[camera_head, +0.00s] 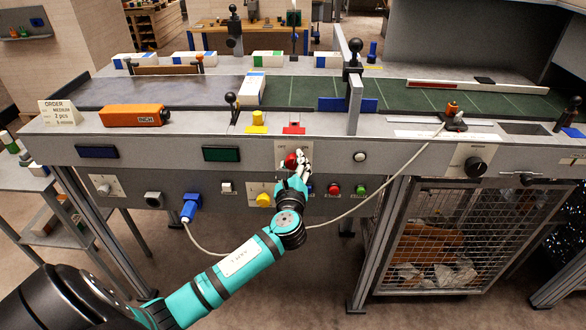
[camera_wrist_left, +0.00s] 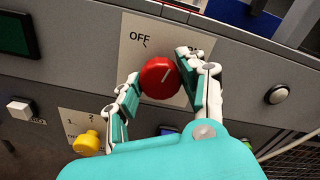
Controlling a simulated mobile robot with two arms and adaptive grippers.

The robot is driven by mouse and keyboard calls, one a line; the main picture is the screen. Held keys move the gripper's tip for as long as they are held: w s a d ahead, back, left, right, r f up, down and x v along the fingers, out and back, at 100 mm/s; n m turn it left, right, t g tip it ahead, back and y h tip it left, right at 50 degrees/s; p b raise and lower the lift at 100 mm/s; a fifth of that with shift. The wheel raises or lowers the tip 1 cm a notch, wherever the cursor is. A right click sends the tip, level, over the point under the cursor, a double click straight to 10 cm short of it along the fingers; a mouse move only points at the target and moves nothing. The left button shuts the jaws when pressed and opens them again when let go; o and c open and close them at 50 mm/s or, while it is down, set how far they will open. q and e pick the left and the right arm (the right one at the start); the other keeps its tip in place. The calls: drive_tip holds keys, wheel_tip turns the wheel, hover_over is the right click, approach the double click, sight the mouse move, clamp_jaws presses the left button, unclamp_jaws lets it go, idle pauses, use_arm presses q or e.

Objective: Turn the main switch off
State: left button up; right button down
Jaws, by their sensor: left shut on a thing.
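The main switch is a red round knob (camera_wrist_left: 160,78) on a pale plate (camera_wrist_left: 140,28) on the front panel of the bench. The plate reads OFF at the upper left; a second label at the upper right is mostly hidden behind a finger. The knob's white line points up and right, toward that covered label. The knob also shows in the head view (camera_head: 291,160). My left gripper (camera_wrist_left: 158,82) is shut on the knob, one finger on each side; it also shows in the head view (camera_head: 296,163). My right gripper is not in view.
A yellow knob (camera_head: 263,200), a red button (camera_head: 334,189) and a green button (camera_head: 361,190) sit on the lower panel. A white cable (camera_head: 375,192) hangs in a loop behind my left arm. A mesh cage (camera_head: 440,245) stands below right.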

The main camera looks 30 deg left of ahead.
use_arm(q)
drive_tip(key=n+b, duration=0.1)
drive_tip(key=n, duration=0.2)
drive_tip(key=n+b, duration=0.2)
drive_tip(key=n, duration=0.1)
drive_tip(key=shift+f+n, duration=0.2)
drive_tip(key=shift+n, duration=0.1)
drive_tip(key=n+b, duration=0.2)
drive_tip(key=n, duration=0.3)
drive_tip(key=shift+n, duration=0.3)
drive_tip(key=o, duration=1.2)
drive_tip(key=shift+r, duration=0.1)
drive_tip(key=v, duration=1.2)
drive_tip(key=shift+s, duration=0.15)
